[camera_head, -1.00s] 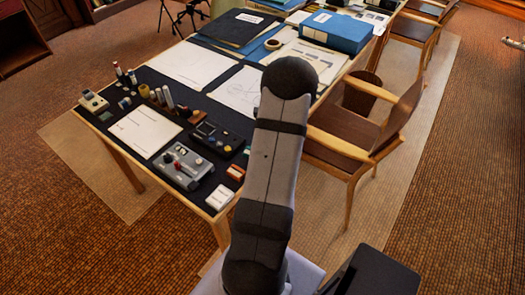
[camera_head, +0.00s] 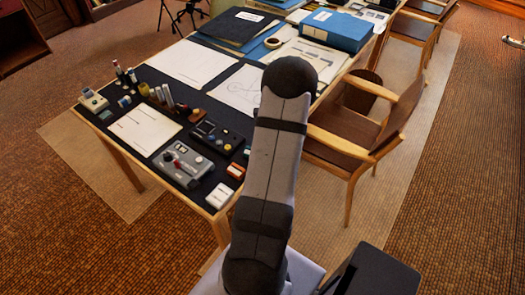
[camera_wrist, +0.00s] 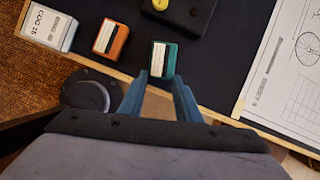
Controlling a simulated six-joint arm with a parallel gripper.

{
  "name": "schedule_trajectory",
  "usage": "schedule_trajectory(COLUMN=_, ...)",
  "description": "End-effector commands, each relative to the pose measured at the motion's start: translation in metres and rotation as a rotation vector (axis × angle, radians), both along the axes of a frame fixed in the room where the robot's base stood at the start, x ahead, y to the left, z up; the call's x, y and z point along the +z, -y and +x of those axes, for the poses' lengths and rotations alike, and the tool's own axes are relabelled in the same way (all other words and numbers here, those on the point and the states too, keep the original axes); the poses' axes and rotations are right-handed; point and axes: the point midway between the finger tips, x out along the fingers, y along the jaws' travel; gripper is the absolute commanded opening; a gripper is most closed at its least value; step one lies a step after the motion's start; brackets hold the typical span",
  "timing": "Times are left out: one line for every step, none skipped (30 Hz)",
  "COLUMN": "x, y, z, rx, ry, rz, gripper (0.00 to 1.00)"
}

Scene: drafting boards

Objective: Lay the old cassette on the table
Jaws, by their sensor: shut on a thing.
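A small green cassette (camera_wrist: 163,59) with a white label is between the fingertips of my gripper (camera_wrist: 160,77) in the wrist view. The fingers are shut on its near end. Dark table top shows around it; I cannot tell whether it touches the table or is just above it. In the head view my arm hides the gripper. An orange cassette (camera_wrist: 110,39) with a white label lies to the left of the green one in the wrist view. It also shows in the head view (camera_head: 235,171) near the table's front edge.
A white box (camera_wrist: 49,27) lies left of the orange cassette. A black device (camera_wrist: 186,10) with a yellow knob lies beyond the green cassette. A drawing sheet (camera_wrist: 290,85) is at right. A grey control box (camera_head: 183,164) and a wooden chair (camera_head: 365,135) flank the work area.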

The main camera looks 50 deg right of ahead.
Motion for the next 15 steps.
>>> schedule_trajectory(x=-0.0009, y=0.0002, z=0.0001, rx=0.0, ry=0.0, rz=0.0, gripper=0.08)
schedule_trajectory(x=-0.0014, y=0.0003, z=0.0001, rx=0.0, ry=0.0, rz=-0.001, gripper=0.08)
schedule_trajectory(x=-0.0016, y=0.0003, z=0.0001, rx=0.0, ry=0.0, rz=-0.001, gripper=0.08)
schedule_trajectory(x=-0.0018, y=0.0004, z=0.0002, rx=0.0, ry=0.0, rz=-0.001, gripper=0.08)
schedule_trajectory(x=-0.0018, y=0.0004, z=0.0002, rx=0.0, ry=0.0, rz=-0.001, gripper=0.08)
schedule_trajectory(x=-0.0018, y=0.0004, z=0.0002, rx=0.0, ry=0.0, rz=-0.001, gripper=0.08)
schedule_trajectory(x=-0.0018, y=0.0004, z=0.0002, rx=0.0, ry=0.0, rz=-0.001, gripper=0.08)
schedule_trajectory(x=-0.0018, y=0.0004, z=0.0002, rx=0.0, ry=0.0, rz=-0.001, gripper=0.08)
schedule_trajectory(x=-0.0018, y=0.0004, z=0.0002, rx=0.0, ry=0.0, rz=-0.001, gripper=0.08)
schedule_trajectory(x=-0.0018, y=0.0004, z=0.0002, rx=0.0, ry=0.0, rz=-0.001, gripper=0.08)
schedule_trajectory(x=-0.0018, y=0.0004, z=0.0002, rx=0.0, ry=0.0, rz=-0.001, gripper=0.38)
schedule_trajectory(x=-0.0018, y=0.0004, z=0.0002, rx=0.0, ry=0.0, rz=-0.001, gripper=0.47)
schedule_trajectory(x=-0.0018, y=0.0003, z=0.0002, rx=0.0, ry=0.0, rz=-0.001, gripper=0.52)
schedule_trajectory(x=-0.0018, y=0.0003, z=0.0002, rx=0.0, ry=0.0, rz=-0.001, gripper=0.52)
schedule_trajectory(x=-0.0018, y=0.0003, z=0.0002, rx=0.0, ry=0.0, rz=-0.001, gripper=0.52)
